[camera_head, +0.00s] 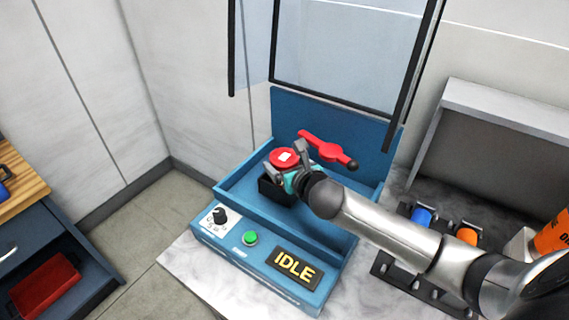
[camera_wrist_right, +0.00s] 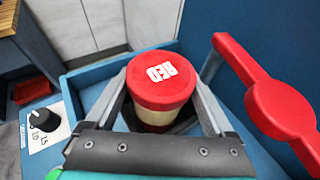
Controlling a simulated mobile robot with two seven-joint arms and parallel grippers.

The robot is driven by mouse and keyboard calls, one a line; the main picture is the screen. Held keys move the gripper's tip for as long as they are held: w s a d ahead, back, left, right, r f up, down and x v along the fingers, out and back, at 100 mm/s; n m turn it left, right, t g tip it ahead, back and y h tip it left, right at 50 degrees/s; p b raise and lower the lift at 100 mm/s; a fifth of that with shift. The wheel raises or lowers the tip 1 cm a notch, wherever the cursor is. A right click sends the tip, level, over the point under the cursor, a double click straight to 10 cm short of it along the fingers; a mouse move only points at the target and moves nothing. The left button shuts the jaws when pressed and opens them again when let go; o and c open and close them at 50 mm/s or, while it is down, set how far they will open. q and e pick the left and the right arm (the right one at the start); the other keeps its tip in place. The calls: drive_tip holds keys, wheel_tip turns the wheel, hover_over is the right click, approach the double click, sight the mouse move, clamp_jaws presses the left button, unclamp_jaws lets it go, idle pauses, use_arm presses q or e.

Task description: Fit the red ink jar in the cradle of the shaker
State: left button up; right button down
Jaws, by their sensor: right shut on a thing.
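The red ink jar (camera_wrist_right: 160,78) stands upright, with a red lid marked RED, between the fingers of my right gripper (camera_wrist_right: 162,112). In the head view the lid (camera_head: 284,156) shows over the black cradle (camera_head: 272,190) inside the blue shaker (camera_head: 232,190). My right gripper (camera_head: 298,170) is shut on the jar from the right. The jar's base is hidden, so I cannot tell if it is fully seated. A red clamp arm (camera_head: 328,151) is swung aside, to the right of the jar. My left gripper is not in view.
The shaker's clear cover (camera_head: 340,45) is raised. Its front has a dial (camera_head: 219,217), a green button (camera_head: 250,238) and an IDLE display (camera_head: 294,265). A rack (camera_head: 405,280) with blue (camera_head: 422,216) and orange (camera_head: 466,235) items stands right. An open drawer (camera_head: 85,268) holds a red tray.

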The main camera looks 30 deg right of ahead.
unclamp_jaws()
drive_tip(key=shift+f, duration=0.1)
drive_tip(key=shift+r, duration=0.2)
drive_tip(key=p+v, duration=0.1)
drive_tip(key=v, duration=1.1)
drive_tip(key=shift+f, duration=0.1)
